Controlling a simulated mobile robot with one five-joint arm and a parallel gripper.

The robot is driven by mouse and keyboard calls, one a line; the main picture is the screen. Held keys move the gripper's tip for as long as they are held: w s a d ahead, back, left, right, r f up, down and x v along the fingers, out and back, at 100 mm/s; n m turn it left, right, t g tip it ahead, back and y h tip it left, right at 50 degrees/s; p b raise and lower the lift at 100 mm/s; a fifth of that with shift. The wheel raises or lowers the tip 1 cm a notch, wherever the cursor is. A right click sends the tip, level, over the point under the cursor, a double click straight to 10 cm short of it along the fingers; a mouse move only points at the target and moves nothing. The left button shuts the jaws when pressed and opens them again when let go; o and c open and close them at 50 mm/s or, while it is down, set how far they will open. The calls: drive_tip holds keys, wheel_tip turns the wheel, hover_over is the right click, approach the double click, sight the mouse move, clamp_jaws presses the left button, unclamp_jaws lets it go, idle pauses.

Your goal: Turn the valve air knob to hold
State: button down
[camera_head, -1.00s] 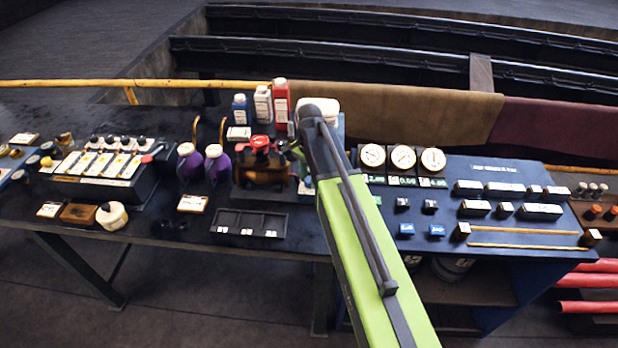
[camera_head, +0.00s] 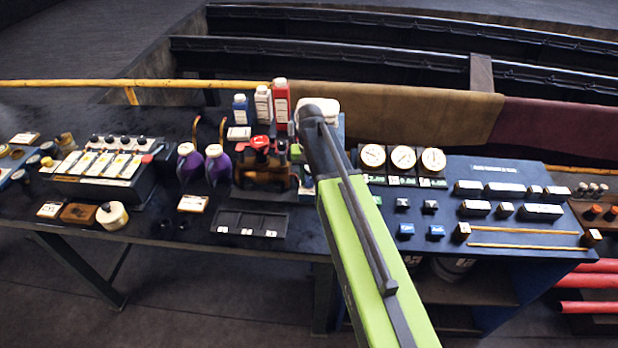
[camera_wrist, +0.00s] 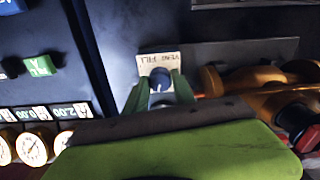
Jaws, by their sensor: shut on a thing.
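In the wrist view, the valve air knob (camera_wrist: 160,75) is a small round grey-blue knob on a pale label plate (camera_wrist: 144,65). The upside-down lettering seems to read VENT FILL. The green fingers of my gripper (camera_wrist: 160,90) are on both sides of the knob, shut on it. The fingers and the wrist hide the knob's lower part, and its pointer direction cannot be told. In the head view my arm hides the knob; a green part of my gripper (camera_head: 297,154) shows beside the wrist.
A brass-coloured valve body with a red handle (camera_head: 261,143) stands just left of my gripper. Bottles, including a red one (camera_head: 281,104), stand behind it. Dial gauges (camera_head: 403,158) sit on the blue panel to the right. An empty black tray (camera_head: 250,220) lies in front.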

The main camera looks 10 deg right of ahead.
sight(309, 179)
drive_tip(key=shift+n, duration=1.1)
drive_tip(key=c, duration=1.1)
unclamp_jaws()
drive_tip(key=shift+o, duration=0.2)
wheel_tip(309, 179, up, 18)
drive_tip(key=p, duration=1.7)
drive_tip(key=shift+f, duration=0.25)
drive_tip(key=shift+f, duration=0.1)
